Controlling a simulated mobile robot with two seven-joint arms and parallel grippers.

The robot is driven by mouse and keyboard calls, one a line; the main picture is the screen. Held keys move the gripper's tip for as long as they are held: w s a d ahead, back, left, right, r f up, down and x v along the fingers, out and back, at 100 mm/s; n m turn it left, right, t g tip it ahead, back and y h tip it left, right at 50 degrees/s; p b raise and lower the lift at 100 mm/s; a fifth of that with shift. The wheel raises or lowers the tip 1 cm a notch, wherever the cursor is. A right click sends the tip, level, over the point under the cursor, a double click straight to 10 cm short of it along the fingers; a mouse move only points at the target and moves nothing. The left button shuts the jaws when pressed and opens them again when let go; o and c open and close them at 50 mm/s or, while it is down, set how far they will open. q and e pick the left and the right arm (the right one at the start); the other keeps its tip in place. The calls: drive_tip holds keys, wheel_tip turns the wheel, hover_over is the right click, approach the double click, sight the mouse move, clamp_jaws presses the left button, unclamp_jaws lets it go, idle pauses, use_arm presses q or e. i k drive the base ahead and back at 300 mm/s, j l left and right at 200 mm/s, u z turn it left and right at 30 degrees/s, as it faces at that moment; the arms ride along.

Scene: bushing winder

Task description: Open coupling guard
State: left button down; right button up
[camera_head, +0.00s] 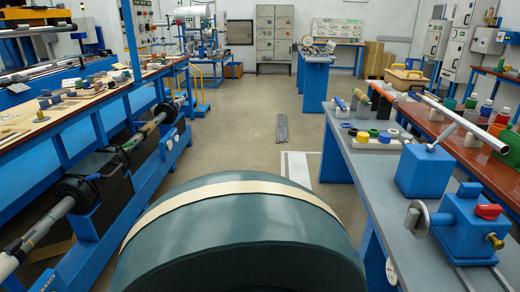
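Neither of my grippers is in view. No part can be told for sure as the coupling guard. A large dark green rounded body (240,245) with a cream band (240,187) fills the bottom middle, close to me; I cannot tell whether it is a cover. At the left, a long shaft (45,222) with black collars (78,192) runs low along a blue frame (95,240).
A grey-topped bench (400,222) at the right bears a blue block (424,172) with a slanted metal bar (468,124) and a blue vise-like device (467,228). A parts table (75,108) stands at the left. The middle floor (250,120) is largely clear.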

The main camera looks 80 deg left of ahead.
sight(107, 165)
drive_tip(key=u, duration=3.6)
drive_tip(key=i+u, duration=0.2)
drive_tip(key=i+l, duration=0.85)
drive_tip(key=i, duration=0.15)
drive_tip(key=i+l, duration=0.85)
drive_tip(key=i, duration=0.15)
drive_tip(key=i+l, duration=0.15)
drive_tip(key=i, duration=0.6)
drive_tip(key=i+l+u, duration=0.1)
drive_tip(key=i, duration=0.65)
